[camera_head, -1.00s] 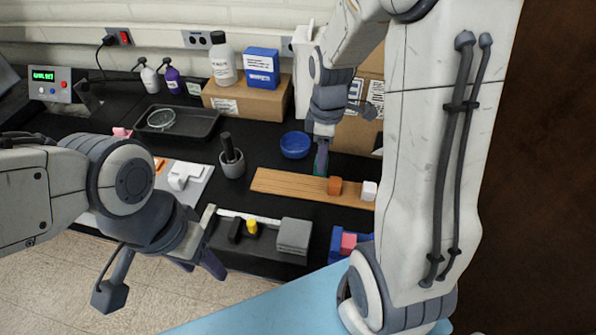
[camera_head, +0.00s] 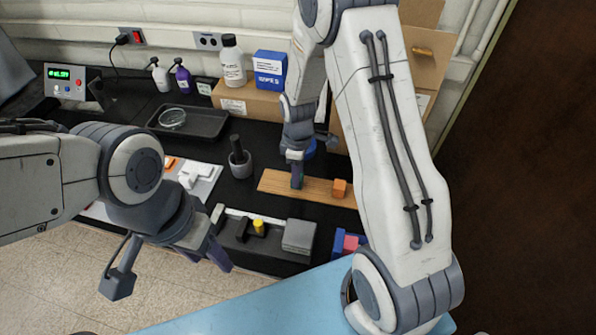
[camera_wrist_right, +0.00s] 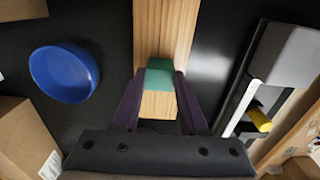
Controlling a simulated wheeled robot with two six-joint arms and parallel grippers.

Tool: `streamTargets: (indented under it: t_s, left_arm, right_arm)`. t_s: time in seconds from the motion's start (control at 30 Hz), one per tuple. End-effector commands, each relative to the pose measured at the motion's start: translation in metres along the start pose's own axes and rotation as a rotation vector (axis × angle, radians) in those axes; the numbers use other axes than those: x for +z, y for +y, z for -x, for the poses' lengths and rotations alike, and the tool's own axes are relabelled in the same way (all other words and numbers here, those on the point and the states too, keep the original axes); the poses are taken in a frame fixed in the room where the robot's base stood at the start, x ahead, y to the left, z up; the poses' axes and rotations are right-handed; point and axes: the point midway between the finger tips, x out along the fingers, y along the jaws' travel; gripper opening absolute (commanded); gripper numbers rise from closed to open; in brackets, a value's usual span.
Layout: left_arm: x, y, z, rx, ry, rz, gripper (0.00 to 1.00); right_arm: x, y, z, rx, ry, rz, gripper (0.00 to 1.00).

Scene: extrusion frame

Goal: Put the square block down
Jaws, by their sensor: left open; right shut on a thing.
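A green block (camera_wrist_right: 160,78) sits between the fingers of my right gripper (camera_wrist_right: 160,98), which is shut on it. In the head view the right gripper (camera_head: 297,168) points down over the left part of a wooden board (camera_head: 272,184), with the green block (camera_head: 297,182) low between its fingers. The block is at or just above the board; I cannot tell whether it touches. An orange block (camera_head: 339,188) stands on the board to the right. My left gripper (camera_head: 208,256) is open and empty, in front of the bench.
A blue bowl (camera_wrist_right: 64,73) stands beside the board, mostly hidden in the head view. A mortar with pestle (camera_head: 240,163) is left of the board. A grey fixture with a yellow part (camera_head: 258,227) lies in front. A black tray (camera_head: 187,122) and bottles stand behind.

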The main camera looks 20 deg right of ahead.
Motion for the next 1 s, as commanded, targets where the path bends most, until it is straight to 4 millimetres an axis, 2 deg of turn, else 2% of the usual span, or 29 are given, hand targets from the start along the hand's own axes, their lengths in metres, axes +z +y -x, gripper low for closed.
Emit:
streamTargets:
  t_s: [0.2, 0.23, 0.27, 0.3, 0.57, 0.73, 0.87, 1.0]
  left_arm:
    - [0.000, 0.000, -0.004, 0.000, 0.000, 0.000, 0.56]
    - [0.000, 0.000, -0.003, 0.000, 0.000, 0.000, 0.56]
    - [0.000, 0.000, -0.002, 0.000, 0.000, 0.000, 0.56]
    - [0.000, 0.000, -0.002, 0.000, 0.000, 0.000, 0.56]
    - [0.000, 0.000, -0.002, 0.000, 0.000, 0.000, 0.56]
    - [0.000, 0.000, -0.003, 0.000, 0.000, 0.000, 0.56]
    - [0.001, -0.001, -0.009, 0.000, 0.000, 0.000, 0.56]
    - [0.001, -0.001, -0.016, 0.000, 0.000, -0.001, 0.56]
  right_arm:
    - [0.000, 0.000, -0.005, 0.000, 0.000, 0.000, 0.00]
    - [0.000, 0.000, -0.003, 0.000, 0.000, 0.000, 0.54]
    - [0.000, 0.000, -0.003, 0.000, 0.000, 0.000, 0.66]
    - [0.000, 0.000, -0.003, 0.000, 0.000, 0.000, 0.73]
    - [0.000, 0.000, -0.003, -0.001, 0.000, 0.000, 0.73]
    - [0.000, 0.001, 0.007, 0.002, 0.002, 0.000, 0.73]
    - [-0.001, 0.001, 0.027, 0.005, 0.004, 0.000, 0.73]
    - [-0.001, 0.002, 0.059, 0.007, 0.005, 0.000, 0.73]
